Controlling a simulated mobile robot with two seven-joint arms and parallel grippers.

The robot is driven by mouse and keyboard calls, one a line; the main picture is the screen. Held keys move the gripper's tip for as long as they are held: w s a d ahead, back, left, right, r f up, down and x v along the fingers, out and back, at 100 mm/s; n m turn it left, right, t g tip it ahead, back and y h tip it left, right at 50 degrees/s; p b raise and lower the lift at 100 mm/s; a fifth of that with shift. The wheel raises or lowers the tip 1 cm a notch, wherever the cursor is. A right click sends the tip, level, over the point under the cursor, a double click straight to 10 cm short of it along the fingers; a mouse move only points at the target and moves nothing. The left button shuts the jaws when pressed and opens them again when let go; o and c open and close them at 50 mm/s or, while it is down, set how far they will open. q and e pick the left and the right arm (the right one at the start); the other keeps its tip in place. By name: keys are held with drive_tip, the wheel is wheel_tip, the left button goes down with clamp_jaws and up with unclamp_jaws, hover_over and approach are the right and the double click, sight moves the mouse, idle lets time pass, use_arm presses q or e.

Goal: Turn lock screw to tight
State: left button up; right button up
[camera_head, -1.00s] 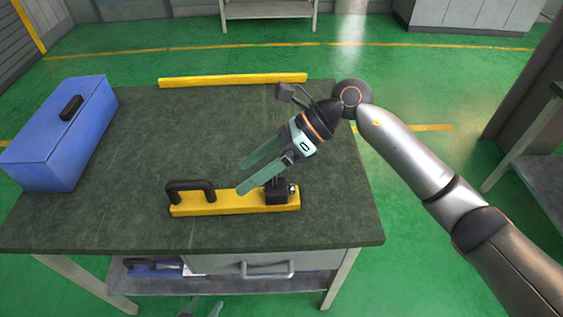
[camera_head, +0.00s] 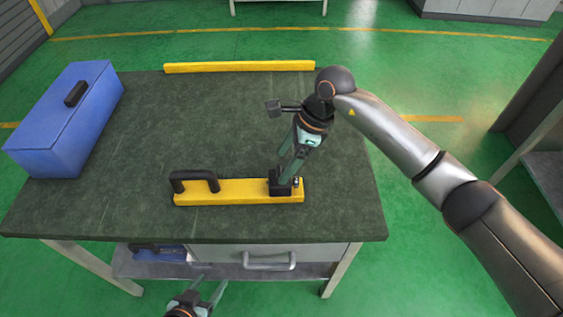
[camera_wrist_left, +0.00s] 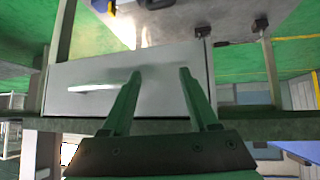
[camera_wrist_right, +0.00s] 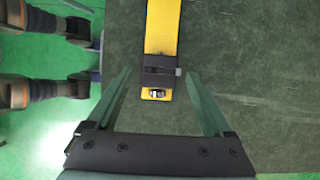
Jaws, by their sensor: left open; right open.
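A yellow bar (camera_head: 235,194) with a black handle (camera_head: 196,181) lies near the front edge of the table. A dark clamp block (camera_head: 280,187) sits on its right end, with a small silver lock screw (camera_head: 296,182) at the block's right side. The right wrist view also shows the block (camera_wrist_right: 160,72) and the screw (camera_wrist_right: 157,93). My right gripper (camera_head: 283,174) is open, pointing down over the block; the screw lies between its spread fingers in the wrist view, apart from both. My left gripper (camera_head: 207,287) is open and empty below the table's front, facing the drawer (camera_wrist_left: 100,85).
The dark green table (camera_head: 110,200) holds a blue toolbox (camera_head: 65,125) at the left and another yellow bar (camera_head: 240,67) along the back edge. A lower shelf (camera_head: 220,270) sits under the table. The middle of the tabletop is clear.

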sight(279, 171)
drive_tip(key=shift+x, duration=1.15)
clamp_jaws()
